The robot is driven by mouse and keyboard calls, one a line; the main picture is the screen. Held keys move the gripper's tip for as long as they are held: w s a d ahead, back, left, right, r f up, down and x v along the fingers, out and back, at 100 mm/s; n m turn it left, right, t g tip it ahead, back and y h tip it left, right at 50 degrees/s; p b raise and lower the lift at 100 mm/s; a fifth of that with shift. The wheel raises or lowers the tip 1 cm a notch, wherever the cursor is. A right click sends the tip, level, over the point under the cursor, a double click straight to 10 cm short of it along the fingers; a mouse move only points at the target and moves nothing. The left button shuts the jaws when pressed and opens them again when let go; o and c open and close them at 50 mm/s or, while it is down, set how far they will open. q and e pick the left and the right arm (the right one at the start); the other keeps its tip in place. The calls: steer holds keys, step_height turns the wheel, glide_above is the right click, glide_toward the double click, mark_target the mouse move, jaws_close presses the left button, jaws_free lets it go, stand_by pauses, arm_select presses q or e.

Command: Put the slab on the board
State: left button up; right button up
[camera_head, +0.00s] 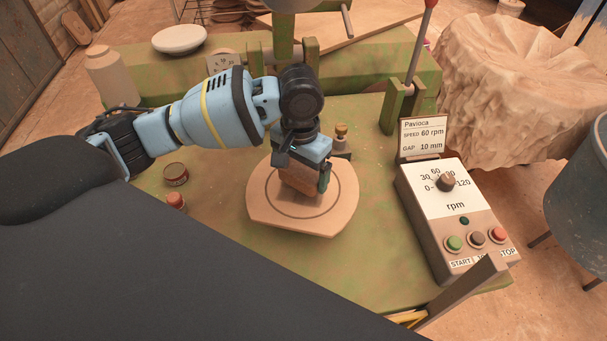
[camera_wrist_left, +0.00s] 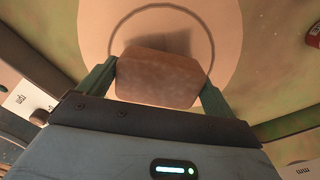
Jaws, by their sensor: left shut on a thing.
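The slab (camera_head: 299,183) is a reddish-brown block between the fingers of my left gripper (camera_head: 301,176). The gripper is shut on it and points down. The slab also shows in the left wrist view (camera_wrist_left: 158,76), with a green finger at each side. The board (camera_head: 335,212) is a pale, rounded disc with a dark ring drawn on it. The slab is over the ringed middle of the board (camera_wrist_left: 228,28). I cannot tell whether it touches the board or hangs just above it. My right gripper is not in view.
A control box (camera_head: 447,225) with dial and buttons stands right of the board. An upright lever (camera_head: 411,62) stands behind right. The green bench (camera_head: 240,258) is clear in front.

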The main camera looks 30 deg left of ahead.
mark_target(302, 177)
arm_select(q)
steer(key=shift+w+r, duration=0.1)
steer(key=shift+w, duration=0.15)
steer(key=shift+w+a, duration=0.15)
steer(key=shift+w, duration=0.1)
step_height(302, 177, down, 4)
steer(key=shift+w+a+r, duration=0.1)
steer(key=shift+r, duration=0.05)
steer(key=o, duration=1)
